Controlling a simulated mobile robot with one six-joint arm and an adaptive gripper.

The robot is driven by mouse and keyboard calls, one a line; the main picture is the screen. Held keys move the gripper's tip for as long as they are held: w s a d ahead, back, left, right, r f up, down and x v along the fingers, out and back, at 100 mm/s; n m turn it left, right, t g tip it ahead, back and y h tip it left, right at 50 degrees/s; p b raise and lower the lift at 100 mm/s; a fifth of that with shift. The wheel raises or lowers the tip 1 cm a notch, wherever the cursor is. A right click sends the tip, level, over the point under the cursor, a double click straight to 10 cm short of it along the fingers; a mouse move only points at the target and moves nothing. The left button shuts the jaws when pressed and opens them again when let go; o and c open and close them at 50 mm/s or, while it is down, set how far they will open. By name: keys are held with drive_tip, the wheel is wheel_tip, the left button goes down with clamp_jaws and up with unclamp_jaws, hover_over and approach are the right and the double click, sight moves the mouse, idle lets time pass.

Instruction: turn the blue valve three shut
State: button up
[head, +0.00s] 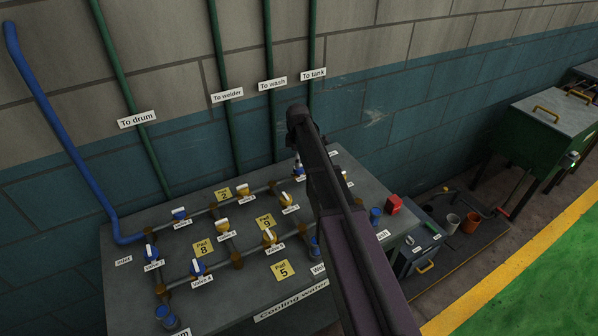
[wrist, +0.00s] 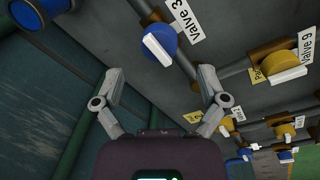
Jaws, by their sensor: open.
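Valve three shows in the wrist view as a round blue body (wrist: 166,36) with a white bar handle (wrist: 157,50), beside its "Valve 3" label (wrist: 188,22). The bar lies diagonally, roughly along the pipe next to it. My gripper (wrist: 161,73) is open and empty, one finger to each side below the valve in the picture, apart from it. In the head view my arm crosses the right part of the panel and hides some of it. A blue valve (head: 298,168) shows just left of the arm; its label is too covered to read.
The grey bench (head: 240,312) carries brown-jointed pipes and several other blue and yellow valves. A yellow valve (wrist: 288,73) lies right of valve three in the wrist view. A large blue fitting (wrist: 40,12) is at upper left. A red block (head: 394,205) sits at the bench's right end.

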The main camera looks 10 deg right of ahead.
drive_tip(key=shift+w+f+b, duration=0.2)
drive_tip(key=shift+f+b, duration=1.7)
drive_tip(key=shift+f, duration=0.25)
drive_tip(key=c, duration=1.2)
